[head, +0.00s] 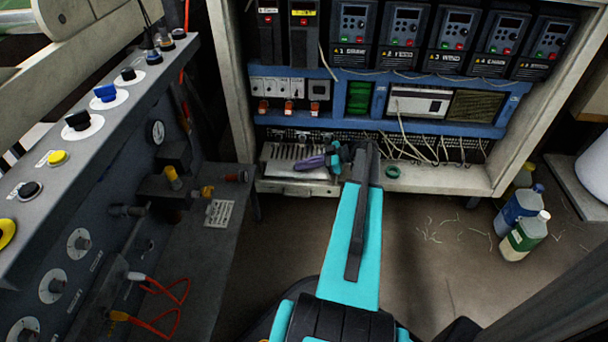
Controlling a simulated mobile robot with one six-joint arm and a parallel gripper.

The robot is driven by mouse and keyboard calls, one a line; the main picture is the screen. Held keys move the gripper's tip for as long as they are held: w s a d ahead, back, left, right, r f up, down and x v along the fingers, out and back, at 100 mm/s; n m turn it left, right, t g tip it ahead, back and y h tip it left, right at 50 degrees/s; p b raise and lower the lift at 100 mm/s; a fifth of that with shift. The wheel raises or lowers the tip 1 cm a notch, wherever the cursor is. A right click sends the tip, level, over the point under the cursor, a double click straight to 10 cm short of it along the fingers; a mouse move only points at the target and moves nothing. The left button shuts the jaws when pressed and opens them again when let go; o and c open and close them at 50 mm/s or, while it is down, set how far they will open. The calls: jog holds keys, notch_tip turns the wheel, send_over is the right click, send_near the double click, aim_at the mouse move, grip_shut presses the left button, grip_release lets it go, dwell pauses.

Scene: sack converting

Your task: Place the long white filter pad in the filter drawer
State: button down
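I cannot make out a long white filter pad anywhere in the head view. A pale metal tray-like unit with dark slots (283,153) sits at the left of the cabinet's bottom shelf. A flat front with a small handle (297,189) is below it and looks like a drawer front; I cannot tell whether it is the filter drawer. My gripper (366,150) is at the shelf, at the end of my turquoise arm, just right of the slotted unit. My own arm hides its fingertips, so its opening and anything in it do not show.
A purple-handled tool (311,163) lies over the slotted unit. A green ring (393,172) and loose pale wires lie right of my gripper. A grey control console (90,125) stands at left. Bottles (525,236) stand on the floor at right. The floor before the cabinet is mostly clear.

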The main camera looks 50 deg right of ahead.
aim_at(304, 173)
notch_tip(304, 173, down, 5)
jog(key=shift+r+b, duration=0.1)
jog(key=shift+b, duration=1.1)
jog(key=shift+w+d, duration=0.1)
jog(key=shift+w, duration=0.05)
jog(key=shift+f+b, duration=0.2)
jog(key=shift+b, duration=0.15)
jog(key=c, duration=2)
grip_release()
jog(key=shift+r, duration=0.2)
